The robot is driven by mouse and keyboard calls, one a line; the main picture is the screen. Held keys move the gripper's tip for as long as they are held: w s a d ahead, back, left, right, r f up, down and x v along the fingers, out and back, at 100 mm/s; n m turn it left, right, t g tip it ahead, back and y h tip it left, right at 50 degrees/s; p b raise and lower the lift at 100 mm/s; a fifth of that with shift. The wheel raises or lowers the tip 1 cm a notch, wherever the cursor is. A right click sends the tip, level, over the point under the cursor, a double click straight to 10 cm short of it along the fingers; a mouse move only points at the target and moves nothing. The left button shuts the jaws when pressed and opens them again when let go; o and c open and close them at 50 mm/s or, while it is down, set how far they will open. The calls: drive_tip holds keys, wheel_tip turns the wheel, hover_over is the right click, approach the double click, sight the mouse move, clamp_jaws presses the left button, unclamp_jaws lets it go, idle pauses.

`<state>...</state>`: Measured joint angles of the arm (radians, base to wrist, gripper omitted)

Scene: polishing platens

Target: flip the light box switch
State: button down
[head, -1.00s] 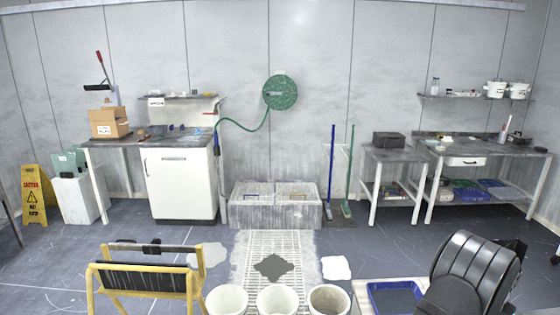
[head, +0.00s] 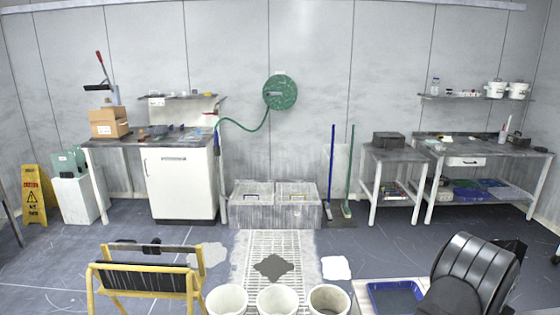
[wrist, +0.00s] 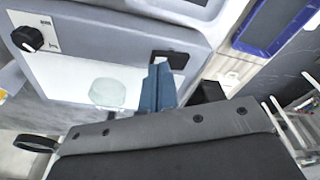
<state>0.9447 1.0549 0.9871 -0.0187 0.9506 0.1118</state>
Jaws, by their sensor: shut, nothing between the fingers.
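In the wrist view, my gripper (wrist: 157,88) shows as two blue fingers close together, shut and empty. A grey box that looks like the light box (wrist: 110,35) lies beyond them, with a bright white panel (wrist: 70,78) on its face. A small black part (wrist: 170,59), perhaps the switch, is on the box right by the fingertips; I cannot tell whether they touch. A round black knob (wrist: 27,39) with a white pointer line sits at the upper left of the box. Neither my gripper nor the light box can be made out in the head view.
A pale round disc (wrist: 107,93) shows against the white panel. A blue-edged tray (wrist: 275,28) lies to the right in the wrist view; a blue tray (head: 371,299) is at the front right in the head view. White buckets (head: 228,300) stand at the front.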

drive_tip(key=shift+f, duration=0.45)
drive_tip(key=shift+r, duration=3.55)
drive_tip(key=shift+f, duration=0.1)
wheel_tip(320, 180, down, 7)
drive_tip(key=shift+r, duration=0.2)
